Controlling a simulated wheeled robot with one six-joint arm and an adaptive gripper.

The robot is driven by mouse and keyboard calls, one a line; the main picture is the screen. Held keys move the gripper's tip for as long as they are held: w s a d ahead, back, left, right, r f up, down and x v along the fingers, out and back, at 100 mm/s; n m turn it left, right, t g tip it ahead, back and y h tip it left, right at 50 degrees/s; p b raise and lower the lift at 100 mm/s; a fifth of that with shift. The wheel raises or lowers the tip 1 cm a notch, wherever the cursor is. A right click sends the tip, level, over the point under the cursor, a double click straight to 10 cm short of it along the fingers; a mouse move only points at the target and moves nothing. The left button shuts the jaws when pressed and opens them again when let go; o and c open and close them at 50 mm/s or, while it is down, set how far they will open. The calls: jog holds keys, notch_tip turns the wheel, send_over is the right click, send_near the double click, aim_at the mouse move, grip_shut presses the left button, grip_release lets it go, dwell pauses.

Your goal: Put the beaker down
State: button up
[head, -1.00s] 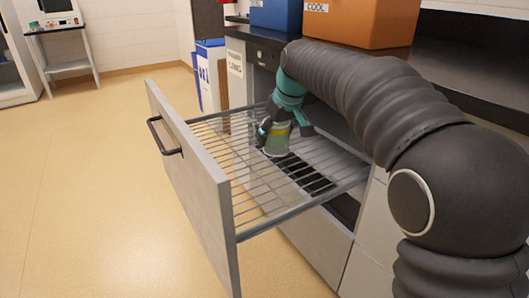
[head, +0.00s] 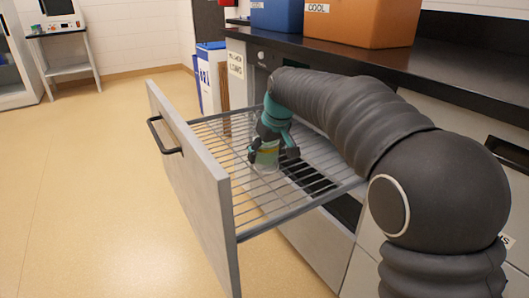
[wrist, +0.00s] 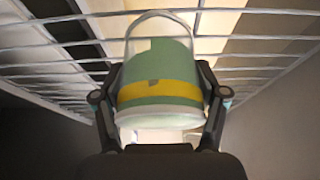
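The beaker (head: 266,157) is clear glass with a green and a yellow band, inside the pulled-out wire-rack drawer (head: 222,171). My gripper (head: 271,155) reaches down into the drawer with its fingers around the beaker. In the wrist view the beaker (wrist: 158,75) fills the middle, and the fingers of my gripper (wrist: 160,98) press on both its sides. The beaker looks roughly upright at rack level. I cannot tell whether its base touches the wires.
The drawer front (head: 195,180) with its black handle (head: 163,136) stands out on the left. The dark counter (head: 450,85) above carries an orange box (head: 360,25) and a blue box (head: 275,14). Blue and white bins (head: 210,75) stand behind. The floor at left is clear.

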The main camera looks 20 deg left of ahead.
jog(key=shift+o, duration=1)
jog(key=shift+r, duration=0.1)
jog(key=p+v, duration=0.2)
jog(key=v, duration=1)
jog(key=shift+w, duration=0.1)
